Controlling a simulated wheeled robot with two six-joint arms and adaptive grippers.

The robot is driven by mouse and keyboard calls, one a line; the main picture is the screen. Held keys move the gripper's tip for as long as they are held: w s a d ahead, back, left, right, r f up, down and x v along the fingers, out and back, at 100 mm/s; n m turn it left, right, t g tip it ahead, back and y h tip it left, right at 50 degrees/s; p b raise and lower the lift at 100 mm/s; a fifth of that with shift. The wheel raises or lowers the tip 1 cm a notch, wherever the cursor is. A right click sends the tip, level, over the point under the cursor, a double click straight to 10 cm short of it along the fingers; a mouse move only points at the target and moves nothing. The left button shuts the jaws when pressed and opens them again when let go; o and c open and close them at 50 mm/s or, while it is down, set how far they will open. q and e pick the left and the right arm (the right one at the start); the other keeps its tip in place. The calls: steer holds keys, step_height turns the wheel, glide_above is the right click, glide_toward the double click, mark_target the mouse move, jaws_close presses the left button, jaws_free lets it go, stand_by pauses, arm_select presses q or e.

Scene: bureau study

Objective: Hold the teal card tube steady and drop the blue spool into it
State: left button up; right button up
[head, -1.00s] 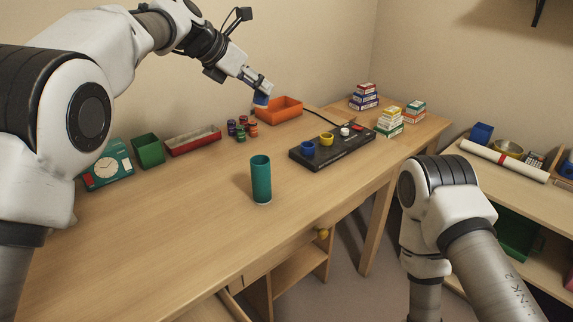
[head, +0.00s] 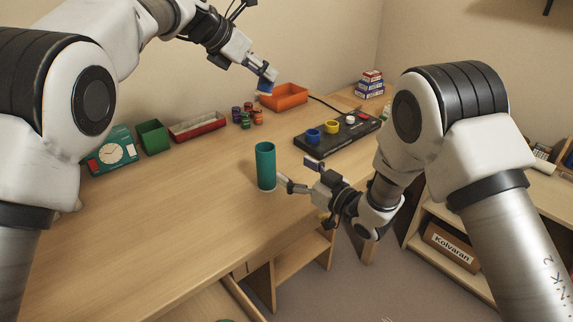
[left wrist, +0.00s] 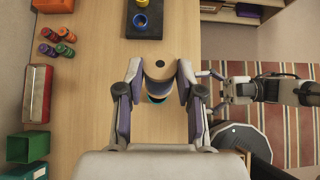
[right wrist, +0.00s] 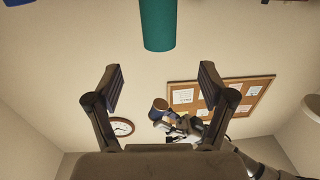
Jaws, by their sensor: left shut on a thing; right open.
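The teal card tube (head: 265,167) stands upright on the desk near its front edge. My left gripper (head: 264,82) is shut on the blue spool (head: 264,88), in the air above the desk. In the left wrist view the spool's round wooden end with a dark hole (left wrist: 160,66) is between the fingers, and a bit of the teal tube (left wrist: 157,99) shows beyond it. My right gripper (head: 297,172) is open and empty, low beside the tube on its right. In the right wrist view the tube (right wrist: 157,25) is ahead of the open fingers, apart from them, its other end cut off.
A black board (head: 337,138) with blue and yellow rings lies right of the tube. An orange bin (head: 284,97), small coloured spools (head: 246,115), a red tray (head: 198,127) and a green box (head: 152,137) line the back. Desk left of the tube is clear.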

mark_target(272, 156)
steer(key=x, duration=1.1)
steer(key=shift+w+a+f, duration=0.1)
steer(key=shift+w, duration=0.1)
steer(key=c, duration=1.3)
